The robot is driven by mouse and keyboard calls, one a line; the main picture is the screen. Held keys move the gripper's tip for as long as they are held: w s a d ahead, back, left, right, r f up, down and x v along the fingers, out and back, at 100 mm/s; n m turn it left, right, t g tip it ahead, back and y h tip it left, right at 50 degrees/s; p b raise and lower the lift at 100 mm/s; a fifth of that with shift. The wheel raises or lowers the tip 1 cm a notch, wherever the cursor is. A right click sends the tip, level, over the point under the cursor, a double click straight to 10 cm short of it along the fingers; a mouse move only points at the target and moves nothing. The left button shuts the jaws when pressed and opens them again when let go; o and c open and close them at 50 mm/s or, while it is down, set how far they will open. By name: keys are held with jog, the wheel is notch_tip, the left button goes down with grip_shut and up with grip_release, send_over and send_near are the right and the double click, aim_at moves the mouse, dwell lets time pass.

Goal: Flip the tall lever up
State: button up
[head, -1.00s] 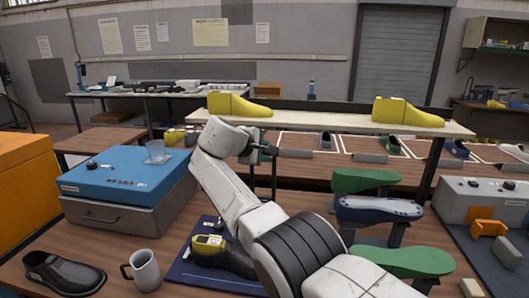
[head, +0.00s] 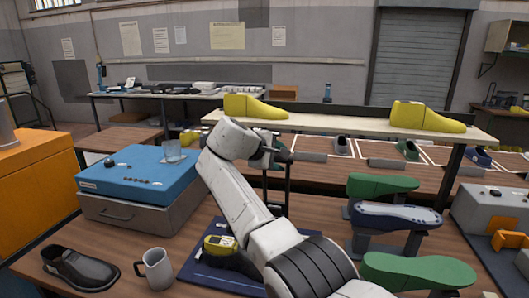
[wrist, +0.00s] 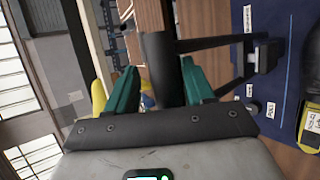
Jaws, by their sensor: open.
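My gripper (wrist: 160,90) has two green fingers spread apart in the wrist view. The dark grip of the tall lever (wrist: 159,62) lies between the fingers; I cannot tell whether they touch it. Black arms run from the grip to a small block on a dark blue board (wrist: 283,75), which carries white labels. In the head view my gripper (head: 280,152) is at the top of the lever's thin dark uprights (head: 288,185), above the blue board (head: 200,268). My arm hides part of the board and the lever's lower end.
A mug (head: 155,270), a dark shoe (head: 80,268) and a blue-topped box (head: 135,180) are at left. Green lasts (head: 418,272) stand at right. A shelf (head: 350,123) with yellow lasts spans behind.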

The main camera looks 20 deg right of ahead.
jog(key=b+v, duration=0.1)
jog(key=v, duration=0.7)
jog(key=shift+w+a, duration=0.15)
jog(key=shift+w, duration=0.05)
jog(key=shift+r, duration=0.15)
